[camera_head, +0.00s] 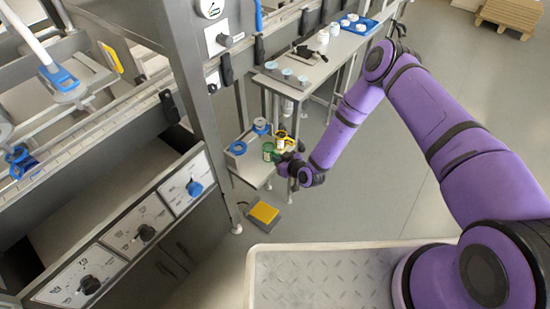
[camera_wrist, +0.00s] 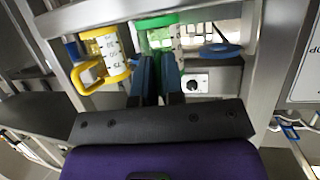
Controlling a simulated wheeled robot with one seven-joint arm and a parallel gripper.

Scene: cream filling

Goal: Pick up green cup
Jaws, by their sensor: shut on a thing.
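The green cup (camera_head: 268,152) is on or just above the small shelf beside the machine in the head view. In the wrist view the green cup (camera_wrist: 155,38) shows its green rim and clear, marked wall at the fingertips. My gripper (camera_wrist: 160,60) has its two dark fingers close together at the cup and is shut on it. In the head view my gripper (camera_head: 282,160) reaches in from the right. The fingers and wrist hide part of the cup, and I cannot tell whether its base touches the shelf.
A yellow cup (camera_wrist: 108,55) with a handle stands close to the left in the wrist view. Blue-rimmed items (camera_head: 238,148) share the shelf. A metal frame post (camera_wrist: 260,60) is at the right. A yellow pedal (camera_head: 264,212) lies on the floor, which is clear at the right.

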